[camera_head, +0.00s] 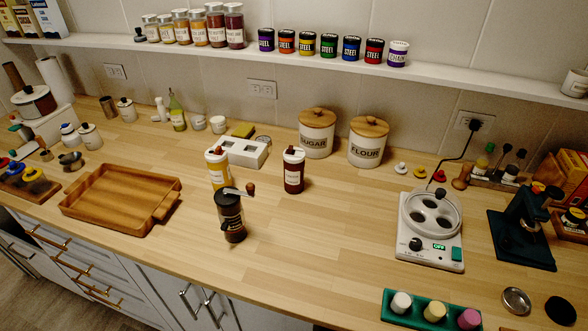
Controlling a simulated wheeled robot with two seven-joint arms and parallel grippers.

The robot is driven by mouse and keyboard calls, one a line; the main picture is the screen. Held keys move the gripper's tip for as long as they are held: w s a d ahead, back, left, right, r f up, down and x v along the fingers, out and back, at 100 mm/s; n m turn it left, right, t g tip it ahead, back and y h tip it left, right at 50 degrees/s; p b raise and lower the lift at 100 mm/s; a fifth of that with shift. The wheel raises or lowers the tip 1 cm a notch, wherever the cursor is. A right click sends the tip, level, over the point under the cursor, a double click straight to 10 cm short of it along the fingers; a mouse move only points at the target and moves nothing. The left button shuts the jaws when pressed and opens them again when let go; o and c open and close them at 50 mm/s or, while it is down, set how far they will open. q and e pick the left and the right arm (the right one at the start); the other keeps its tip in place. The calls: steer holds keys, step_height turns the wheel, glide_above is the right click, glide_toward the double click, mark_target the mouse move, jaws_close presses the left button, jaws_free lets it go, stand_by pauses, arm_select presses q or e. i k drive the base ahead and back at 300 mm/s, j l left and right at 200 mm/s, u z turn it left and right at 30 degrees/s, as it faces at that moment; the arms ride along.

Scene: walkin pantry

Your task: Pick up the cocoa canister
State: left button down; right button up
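Neither of my grippers is in view. No label that I can read says cocoa. A dark red-brown canister (293,178) with a white lid and a pale label stands upright on the wooden counter near the middle. A yellow canister (217,171) with a white lid stands upright to its left. The lettering on both is too small to read, so I cannot tell for sure which one is cocoa. Two white canisters with wooden lids, sugar (316,138) and flour (367,145), stand behind and to the right. Nothing touches the red-brown canister.
A dark hand grinder (231,216) stands in front of the yellow canister. A white block with holes (240,151) lies behind. A wooden tray (84,207) is at left, a white device with a round top (430,225) at right. The counter's front middle is clear.

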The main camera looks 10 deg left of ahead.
mark_target(293, 165)
steer(key=j+z, duration=0.4)
steer(key=k+j+z, duration=0.1)
steer(key=j+z, duration=0.3)
steer(key=k+j+z, duration=0.1)
steer(key=j+z, duration=0.3)
steer(key=l, duration=0.1)
